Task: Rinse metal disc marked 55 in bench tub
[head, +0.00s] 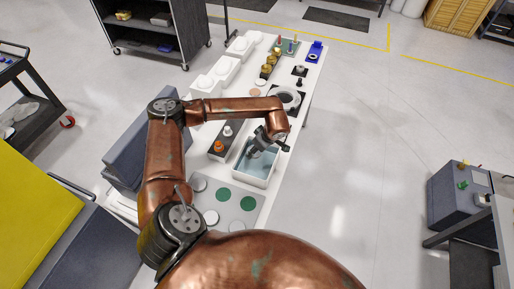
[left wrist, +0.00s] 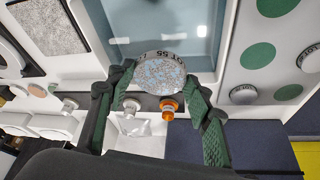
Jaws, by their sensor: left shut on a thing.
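My left gripper (head: 256,152) reaches down over the bench tub (head: 241,176), a pale rectangular tub with a blue-grey inside. In the left wrist view the left gripper (left wrist: 160,76) is shut on a round metal disc (left wrist: 163,72). The tub (left wrist: 222,40) shows beyond the disc in that view. I cannot tell whether the disc touches the liquid. The disc is hidden in the head view. My right gripper is not in view.
A grey panel (head: 236,216) with green circles and pale discs lies nearer than the tub. Orange and white knobs (head: 219,145) stand on a dark block left of it. A ring-shaped fixture (head: 288,98) and white bins (head: 205,86) lie farther along the bench.

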